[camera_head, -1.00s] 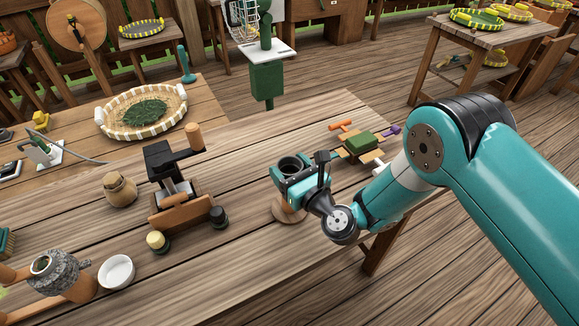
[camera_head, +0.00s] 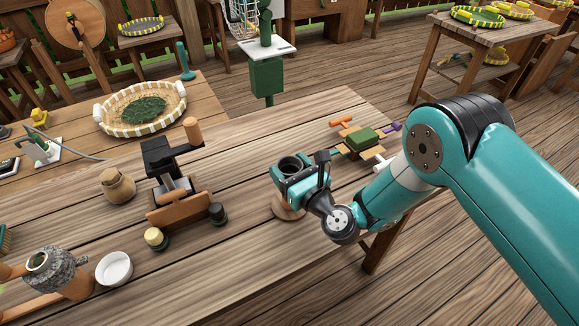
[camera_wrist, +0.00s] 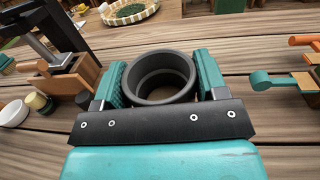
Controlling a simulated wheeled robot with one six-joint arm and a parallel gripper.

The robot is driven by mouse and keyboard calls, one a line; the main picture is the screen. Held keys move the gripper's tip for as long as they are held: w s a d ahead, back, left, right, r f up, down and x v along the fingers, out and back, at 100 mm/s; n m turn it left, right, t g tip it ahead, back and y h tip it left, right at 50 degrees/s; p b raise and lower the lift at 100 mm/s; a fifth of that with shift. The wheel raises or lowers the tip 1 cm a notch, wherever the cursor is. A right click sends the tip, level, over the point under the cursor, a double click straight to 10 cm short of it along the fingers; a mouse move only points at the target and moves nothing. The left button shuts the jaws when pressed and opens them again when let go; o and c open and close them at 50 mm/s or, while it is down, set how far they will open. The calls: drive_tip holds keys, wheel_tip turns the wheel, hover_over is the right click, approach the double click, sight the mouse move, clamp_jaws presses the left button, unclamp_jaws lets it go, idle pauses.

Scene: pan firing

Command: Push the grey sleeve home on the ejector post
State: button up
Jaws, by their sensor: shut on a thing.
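The grey sleeve (camera_head: 291,163) is a dark grey open ring, seen from above at the near right part of the long table. It also shows in the wrist view (camera_wrist: 160,76), upright between two teal ribbed fingers. My gripper (camera_wrist: 162,80) is shut on its outside; in the head view my gripper (camera_head: 293,176) hangs over a round wooden base (camera_head: 286,209). The sleeve's bore looks hollow, with a stepped inner ring and a brownish floor. I cannot make out the ejector post; the sleeve and gripper hide what lies directly below.
A wooden device with a black upper part (camera_head: 174,190) stands left of my gripper. A green-topped wooden piece (camera_head: 363,141) lies close on the right. Bare planks lie between the device and my gripper.

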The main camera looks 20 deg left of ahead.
drive_tip(key=shift+r+p, duration=0.45)
drive_tip(key=shift+r, duration=0.15)
drive_tip(key=shift+f+b, duration=4)
drive_tip(key=shift+f, duration=0.65)
drive_tip(key=o, duration=1.4)
drive_tip(key=shift+s, duration=0.15)
